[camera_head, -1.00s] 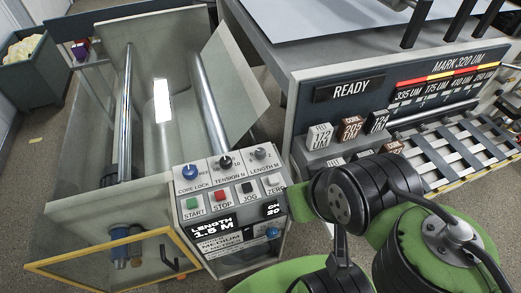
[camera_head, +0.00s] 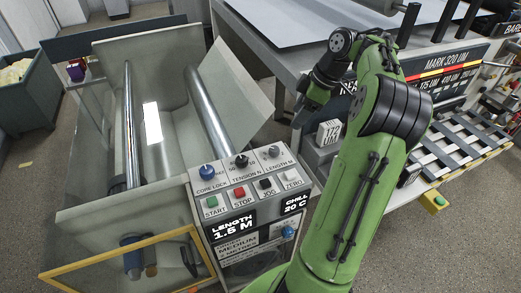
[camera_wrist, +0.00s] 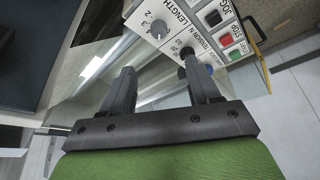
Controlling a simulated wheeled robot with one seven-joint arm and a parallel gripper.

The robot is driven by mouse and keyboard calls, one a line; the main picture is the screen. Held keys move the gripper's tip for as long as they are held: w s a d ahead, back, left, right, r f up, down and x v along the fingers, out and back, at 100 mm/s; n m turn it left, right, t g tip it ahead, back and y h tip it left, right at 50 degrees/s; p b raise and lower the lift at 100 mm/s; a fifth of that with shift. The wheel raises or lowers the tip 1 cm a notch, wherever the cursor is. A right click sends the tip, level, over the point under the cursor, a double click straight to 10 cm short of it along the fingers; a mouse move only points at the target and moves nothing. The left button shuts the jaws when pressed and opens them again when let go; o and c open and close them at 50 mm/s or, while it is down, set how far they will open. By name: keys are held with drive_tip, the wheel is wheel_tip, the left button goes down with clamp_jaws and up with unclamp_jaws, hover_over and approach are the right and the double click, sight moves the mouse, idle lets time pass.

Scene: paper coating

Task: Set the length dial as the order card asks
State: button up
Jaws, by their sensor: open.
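The grey length dial (camera_head: 273,150) is at the top right of the control box, right of the black tension knob (camera_head: 241,161). In the wrist view the dial (camera_wrist: 157,29) shows with numbers around it; I cannot read its pointer. The display (camera_head: 234,229) reads LENGTH 1.5 M. The order card (camera_head: 239,247) on the box front shows MEDIUM and METRES; its other text is too small to read. My gripper (camera_wrist: 159,68) is open and empty. In the wrist view the dial appears beyond the gap between the fingers, apart from them.
The blue core lock knob (camera_head: 207,171) and a row of buttons, green start (camera_head: 212,201) and red stop (camera_head: 239,193) among them, share the box top. A raised clear panel and metal rollers stand behind. A yellow-framed door (camera_head: 125,262) is at the front left.

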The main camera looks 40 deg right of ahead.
sight(275, 149)
drive_tip(key=b+x, duration=0.5)
drive_tip(key=x, duration=1)
drive_tip(key=shift+f, duration=0.2)
drive_tip(key=shift+c, duration=0.2)
drive_tip(key=c, duration=1)
